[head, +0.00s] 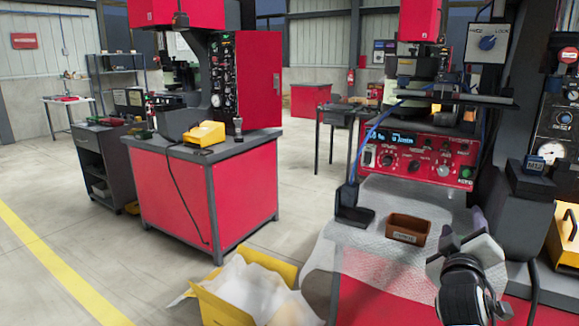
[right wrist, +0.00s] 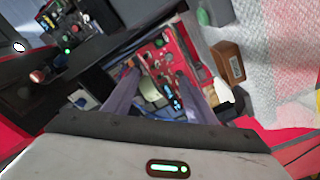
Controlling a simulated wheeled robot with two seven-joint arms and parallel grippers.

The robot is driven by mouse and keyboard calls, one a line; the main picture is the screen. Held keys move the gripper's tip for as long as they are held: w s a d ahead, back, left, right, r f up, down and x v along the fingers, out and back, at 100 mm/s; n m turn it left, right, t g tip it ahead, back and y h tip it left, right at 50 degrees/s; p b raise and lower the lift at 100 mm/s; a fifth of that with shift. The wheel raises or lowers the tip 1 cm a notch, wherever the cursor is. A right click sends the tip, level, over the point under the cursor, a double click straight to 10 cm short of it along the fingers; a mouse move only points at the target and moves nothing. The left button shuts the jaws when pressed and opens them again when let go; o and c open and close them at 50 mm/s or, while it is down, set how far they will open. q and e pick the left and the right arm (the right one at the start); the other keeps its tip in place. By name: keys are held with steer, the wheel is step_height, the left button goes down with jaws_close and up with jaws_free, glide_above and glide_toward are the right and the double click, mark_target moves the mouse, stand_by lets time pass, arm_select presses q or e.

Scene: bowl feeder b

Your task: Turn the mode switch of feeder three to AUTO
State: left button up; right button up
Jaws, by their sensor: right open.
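The red feeder control panel (head: 428,143) faces me at the right of the head view, with a lit blue display (head: 402,138), buttons and several small knobs. Its lettering is too small to read, so I cannot tell which knob is the mode switch or how it is set. My right gripper (head: 466,228) is open in front of and below the panel, apart from it. In the right wrist view, the red panel (right wrist: 163,57) shows beyond and between the spread, empty fingers (right wrist: 157,72). My left gripper is out of view.
A brown labelled bin (head: 408,229) sits on bubble wrap (head: 372,205) below the panel. A black stand (head: 347,205) with a blue cable is left of it. A dark block (head: 531,180) and gauge column stand right. A yellow box (head: 215,302) is on the floor.

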steer(key=w+d+n+p, duration=0.1)
steer(key=w+d+n, duration=0.5)
steer(key=d, duration=0.4)
steer(key=w+a+f+m+y, duration=0.2)
steer(key=a+f+m+y, duration=0.5)
steer(key=a+f+m, duration=0.15)
steer(key=s+a+f+n+g+y, duration=0.1)
steer(key=s+a+f, duration=0.35)
steer(key=f, duration=0.25)
steer(key=s+a+f+g+y, duration=0.1)
steer(key=s+a+f, duration=0.35)
steer(key=f, duration=0.25)
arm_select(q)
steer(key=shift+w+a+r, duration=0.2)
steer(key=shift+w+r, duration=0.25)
arm_select(e)
steer(key=s+a+f+g+y, duration=0.1)
steer(key=s+a+f, duration=0.3)
steer(key=s, duration=0.7)
steer(key=s+a+f+g, duration=0.2)
steer(key=s+a+f, duration=0.2)
steer(key=s, duration=0.7)
steer(key=s+a+f+g+y, duration=0.1)
steer(key=s+a+f, duration=0.4)
steer(key=s, duration=0.7)
step_height(320, 180, down, 2)
steer(key=shift+f+g+y, duration=0.2)
steer(key=shift+g+y, duration=0.1)
steer(key=shift+g, duration=0.4)
